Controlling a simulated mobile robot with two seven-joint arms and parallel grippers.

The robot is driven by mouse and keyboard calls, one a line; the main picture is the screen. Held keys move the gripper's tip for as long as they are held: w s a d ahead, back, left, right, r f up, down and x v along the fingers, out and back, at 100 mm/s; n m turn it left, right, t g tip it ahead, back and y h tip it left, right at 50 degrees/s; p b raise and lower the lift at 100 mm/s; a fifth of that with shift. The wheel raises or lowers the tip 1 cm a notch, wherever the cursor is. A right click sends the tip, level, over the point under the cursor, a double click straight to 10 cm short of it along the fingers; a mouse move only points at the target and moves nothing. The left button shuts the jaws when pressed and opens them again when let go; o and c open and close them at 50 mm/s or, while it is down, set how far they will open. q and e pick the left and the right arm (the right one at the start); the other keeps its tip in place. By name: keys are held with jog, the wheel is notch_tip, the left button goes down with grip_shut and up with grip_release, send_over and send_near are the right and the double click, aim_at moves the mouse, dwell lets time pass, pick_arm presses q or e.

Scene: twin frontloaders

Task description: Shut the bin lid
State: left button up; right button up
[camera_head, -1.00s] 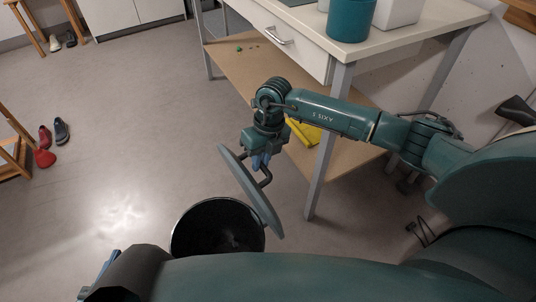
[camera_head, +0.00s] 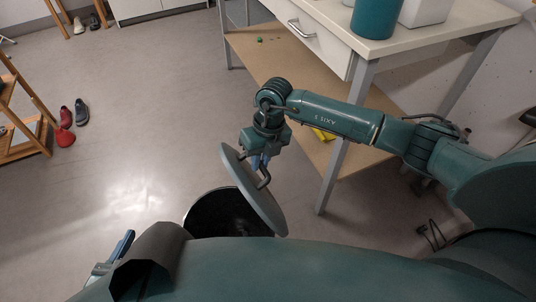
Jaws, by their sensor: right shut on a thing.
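The bin (camera_head: 203,212) is a round, dark, open-topped container at the lower middle, partly hidden behind my own body. Its inside looks black. The grey round lid (camera_head: 254,196) is tilted steeply, over the right side of the bin's opening. My right gripper (camera_head: 262,168) is shut on the lid's handle (camera_head: 264,178), on the lid's right face. Part of my left arm (camera_head: 125,250) shows at the lower left; the fingertips of the left gripper cannot be made out.
A table (camera_head: 400,45) with a drawer and a wooden lower shelf (camera_head: 275,62) stands right behind my right arm. A teal pot (camera_head: 374,18) and a white container stand on it. Shoes (camera_head: 66,118) and a wooden rack (camera_head: 22,135) are at the left. The floor left of the bin is clear.

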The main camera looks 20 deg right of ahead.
aim_at(244, 169)
jog(key=shift+a, duration=0.3)
jog(key=shift+s+a+f+b, duration=0.1)
jog(key=shift+a+f, duration=0.1)
jog(key=shift+a, duration=0.45)
jog(key=shift+s+a+f+b, duration=0.1)
jog(key=shift+s+a+f, duration=0.1)
jog(key=shift+a, duration=0.5)
jog(key=shift+s+a+f+b, duration=0.1)
jog(key=shift+a+f, duration=0.1)
jog(key=shift+a, duration=0.6)
jog(key=shift+s+a+f+b, duration=0.15)
jog(key=shift+a+f+b, duration=0.25)
jog(key=shift+a, duration=0.45)
jog(key=shift+s+a+f+b, duration=0.2)
jog(key=shift+a+f, duration=0.25)
jog(key=shift+a, duration=0.4)
jog(key=shift+a, duration=0.1)
